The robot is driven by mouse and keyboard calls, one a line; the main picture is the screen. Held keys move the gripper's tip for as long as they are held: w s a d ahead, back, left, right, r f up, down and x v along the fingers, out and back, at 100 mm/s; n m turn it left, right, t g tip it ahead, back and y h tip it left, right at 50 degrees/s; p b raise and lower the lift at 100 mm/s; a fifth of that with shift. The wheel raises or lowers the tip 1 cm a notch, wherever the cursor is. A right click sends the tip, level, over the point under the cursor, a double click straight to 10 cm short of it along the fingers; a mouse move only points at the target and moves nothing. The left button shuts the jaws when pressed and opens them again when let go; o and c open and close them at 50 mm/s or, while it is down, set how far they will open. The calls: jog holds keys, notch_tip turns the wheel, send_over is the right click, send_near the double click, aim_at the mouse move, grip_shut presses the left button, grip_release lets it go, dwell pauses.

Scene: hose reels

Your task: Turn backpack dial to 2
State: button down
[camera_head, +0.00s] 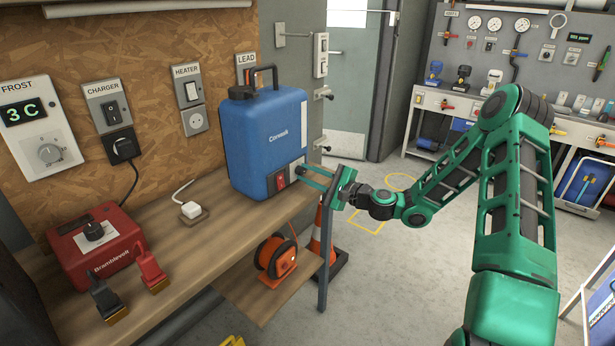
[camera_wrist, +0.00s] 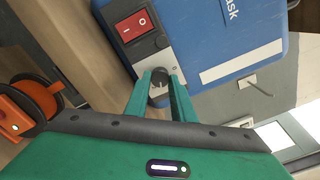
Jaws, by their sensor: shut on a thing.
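The blue backpack unit (camera_head: 265,135) stands upright on the wooden bench; it also shows in the wrist view (camera_wrist: 215,45). I cannot read the dial's setting.
A red charger box (camera_head: 95,248) with clamps stands at the left of the bench (camera_head: 200,255). An orange reel (camera_head: 275,258) sits on a lower shelf under my gripper. An orange cone (camera_head: 322,240) stands by the bench post. Open floor lies to the right.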

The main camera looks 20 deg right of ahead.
jog(key=m, duration=0.5)
jog(key=shift+s+d+f+m, duration=0.1)
jog(key=shift+d+f+m, duration=0.05)
jog(key=shift+f+m, duration=0.25)
dwell(0.4)
jog(key=c, duration=1.6)
grip_release()
jog(key=shift+o, duration=0.4)
jog(key=shift+r, duration=0.15)
jog(key=v, duration=1)
jog(key=shift+s, duration=0.25)
jog(key=shift+d, duration=0.1)
